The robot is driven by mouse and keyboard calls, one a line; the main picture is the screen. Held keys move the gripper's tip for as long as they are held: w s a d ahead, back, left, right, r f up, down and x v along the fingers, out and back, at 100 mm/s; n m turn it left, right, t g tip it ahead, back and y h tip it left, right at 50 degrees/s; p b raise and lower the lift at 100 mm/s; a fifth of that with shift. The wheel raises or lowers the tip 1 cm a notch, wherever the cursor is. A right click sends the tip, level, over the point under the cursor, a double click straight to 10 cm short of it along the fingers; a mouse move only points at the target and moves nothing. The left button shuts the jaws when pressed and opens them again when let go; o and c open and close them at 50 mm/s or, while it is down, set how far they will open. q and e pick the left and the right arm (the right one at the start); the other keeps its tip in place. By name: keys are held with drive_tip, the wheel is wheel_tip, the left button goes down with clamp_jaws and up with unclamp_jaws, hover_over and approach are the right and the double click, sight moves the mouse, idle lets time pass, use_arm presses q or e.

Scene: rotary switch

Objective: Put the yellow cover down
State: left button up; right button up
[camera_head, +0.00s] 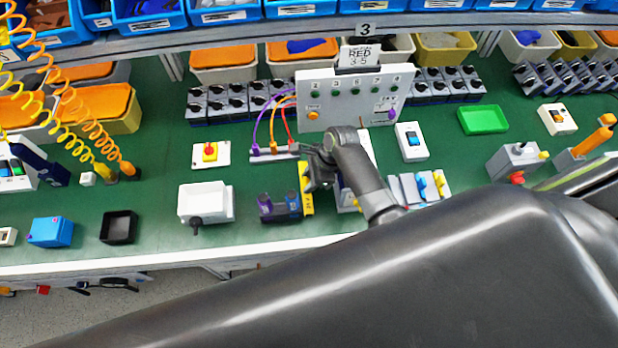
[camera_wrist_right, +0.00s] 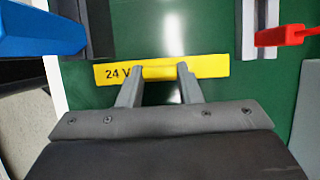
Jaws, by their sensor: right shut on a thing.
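The yellow cover is a narrow bar marked "24 V" in the right wrist view (camera_wrist_right: 210,66). It also shows in the head view (camera_head: 307,200), just right of a dark block with round knobs (camera_head: 280,207). My right gripper (camera_wrist_right: 158,76) is shut on the raised middle rib of the cover, one finger on each side. My left gripper is not in view.
The green bench (camera_head: 150,195) is crowded near the gripper. A grey panel (camera_head: 340,100) with cables stands behind. Grey switches with blue and yellow knobs (camera_head: 420,186) are to the right, a white box (camera_head: 205,202) to the left.

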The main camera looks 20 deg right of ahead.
drive_tip(key=shift+f, duration=0.15)
drive_tip(key=o, duration=1)
drive_tip(key=shift+c, duration=0.2)
